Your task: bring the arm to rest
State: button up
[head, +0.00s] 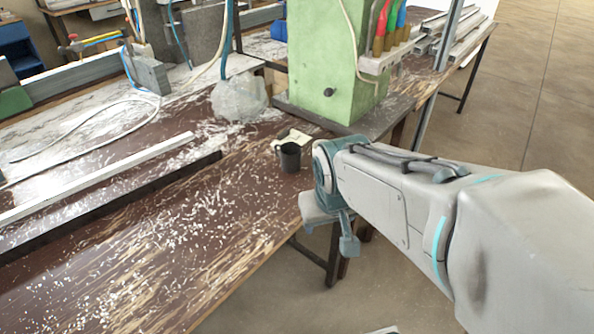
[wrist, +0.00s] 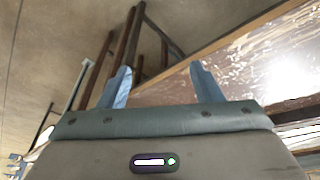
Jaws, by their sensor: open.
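In the wrist view my gripper (wrist: 160,82) is open, its two blue fingers wide apart with nothing between them. In the head view my arm reaches in from the right, and its end, with my gripper (head: 330,235), hangs beside the right edge of the workbench (head: 150,255). The fingers show only partly there. The bench edge and dark legs show beyond the fingers in the wrist view.
A dark mug (head: 290,157) stands near the bench edge, close to my wrist. A green machine (head: 325,60) stands behind it, with a clear plastic bag (head: 238,98) to its left. A pale metal profile (head: 100,178) lies along the bench, among scattered shavings. The floor (head: 500,130) at right is clear.

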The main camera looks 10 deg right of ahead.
jog(key=shift+g+y, duration=0.5)
jog(key=shift+g, duration=0.2)
jog(key=s, duration=0.1)
jog(key=s+a, duration=0.2)
jog(key=shift+s+r, duration=0.25)
